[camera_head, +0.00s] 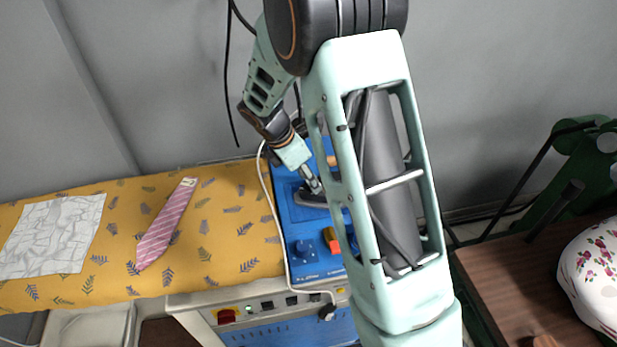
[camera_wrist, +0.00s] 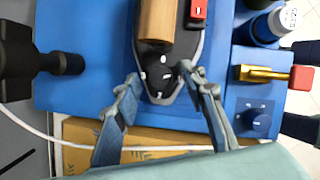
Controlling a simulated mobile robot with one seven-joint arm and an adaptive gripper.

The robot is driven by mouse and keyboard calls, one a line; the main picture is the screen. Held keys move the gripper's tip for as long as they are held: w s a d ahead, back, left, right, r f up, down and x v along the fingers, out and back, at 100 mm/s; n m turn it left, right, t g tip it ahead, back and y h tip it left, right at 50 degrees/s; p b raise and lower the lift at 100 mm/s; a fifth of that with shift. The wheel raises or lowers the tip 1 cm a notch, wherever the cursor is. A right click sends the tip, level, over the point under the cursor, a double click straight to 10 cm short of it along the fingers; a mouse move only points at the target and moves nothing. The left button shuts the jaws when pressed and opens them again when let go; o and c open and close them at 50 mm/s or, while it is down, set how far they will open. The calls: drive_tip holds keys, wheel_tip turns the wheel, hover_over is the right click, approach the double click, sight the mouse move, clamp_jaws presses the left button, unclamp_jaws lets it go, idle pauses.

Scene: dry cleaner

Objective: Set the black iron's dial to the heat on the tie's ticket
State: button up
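The pink striped tie (camera_head: 165,226) lies on the yellow patterned board, with a small pale ticket (camera_head: 189,182) at its upper end. The ticket's print is too small to read. The black iron (camera_head: 312,199) rests on the blue station, partly hidden by my arm. In the wrist view the iron (camera_wrist: 191,50) shows a wooden handle, a red part and a small dark dial (camera_wrist: 159,77) with pale marks near its narrow end. The dial's setting is not legible. My gripper (camera_wrist: 160,76) is open, its fingers spread either side of that end; it also shows in the head view (camera_head: 315,186).
The blue station (camera_wrist: 90,20) also carries a blue knob (camera_wrist: 258,120), a brass lever with a red end (camera_wrist: 262,73) and a dark blue cylinder (camera_wrist: 262,28). A pale cord crosses nearby. A white cloth (camera_head: 50,240) lies left; a floral pad (camera_head: 592,270) stands right.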

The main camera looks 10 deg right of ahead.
drive_tip(key=shift+d+f, duration=0.1)
drive_tip(key=shift+f, duration=0.1)
clamp_jaws()
drive_tip(key=shift+m, duration=0.4)
drive_tip(key=m, duration=0.2)
drive_tip(key=m+g, duration=0.1)
drive_tip(key=m+g+p, duration=0.1)
drive_tip(key=m, duration=0.1)
drive_tip(key=shift+w+m, duration=0.25)
drive_tip(key=shift+m, duration=0.05)
drive_tip(key=m+g, duration=0.1)
drive_tip(key=m, duration=0.2)
drive_tip(key=m+g+y, duration=0.1)
drive_tip(key=m, duration=0.1)
drive_tip(key=shift+w+m, duration=0.1)
drive_tip(key=shift+m, duration=0.3)
